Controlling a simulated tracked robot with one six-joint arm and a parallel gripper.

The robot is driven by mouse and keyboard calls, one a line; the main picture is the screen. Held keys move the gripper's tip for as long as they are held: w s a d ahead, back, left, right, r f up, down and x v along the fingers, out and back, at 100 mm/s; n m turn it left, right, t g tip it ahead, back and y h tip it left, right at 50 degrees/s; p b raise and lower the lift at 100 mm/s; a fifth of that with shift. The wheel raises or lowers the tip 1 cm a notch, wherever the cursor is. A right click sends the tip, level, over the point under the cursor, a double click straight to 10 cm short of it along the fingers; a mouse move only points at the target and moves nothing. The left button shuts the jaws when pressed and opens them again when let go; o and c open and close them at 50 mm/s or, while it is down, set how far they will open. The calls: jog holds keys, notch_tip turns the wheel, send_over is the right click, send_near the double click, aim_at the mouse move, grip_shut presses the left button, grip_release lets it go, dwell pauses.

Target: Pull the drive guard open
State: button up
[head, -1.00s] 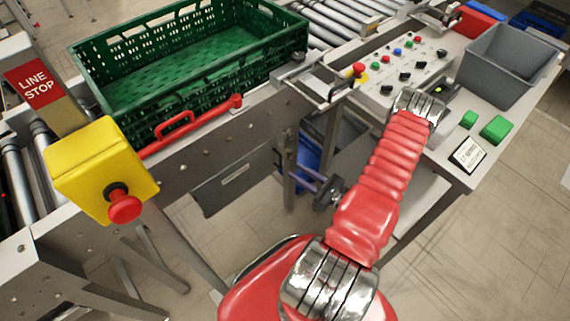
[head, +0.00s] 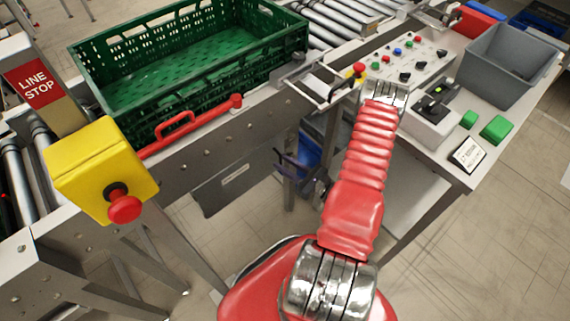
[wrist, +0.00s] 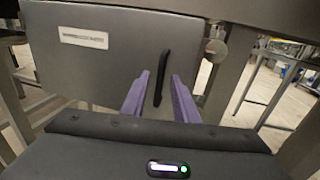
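The drive guard is a grey panel (head: 232,186) hanging under the conveyor frame, left of my arm in the head view. In the wrist view the guard (wrist: 85,60) carries a pale label at upper left and a dark upright handle (wrist: 161,66) near its right side. My gripper (wrist: 160,82) has its two purple fingers apart, pointing at the guard. The handle appears between the fingers, with a gap on each side. How far the fingertips reach along it I cannot tell. In the head view my gripper (head: 286,160) shows small and dark near the frame leg.
A green crate (head: 190,103) stands on the conveyor above the guard, with a red handle bar (head: 190,128) on the rail. A yellow stop box (head: 100,170) is at left. A control table (head: 400,120) with a grey bin (head: 507,65) is at right. A post (wrist: 228,75) stands right of the guard.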

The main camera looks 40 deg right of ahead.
jog(key=shift+c, duration=0.4)
grip_shut()
dwell(0.9)
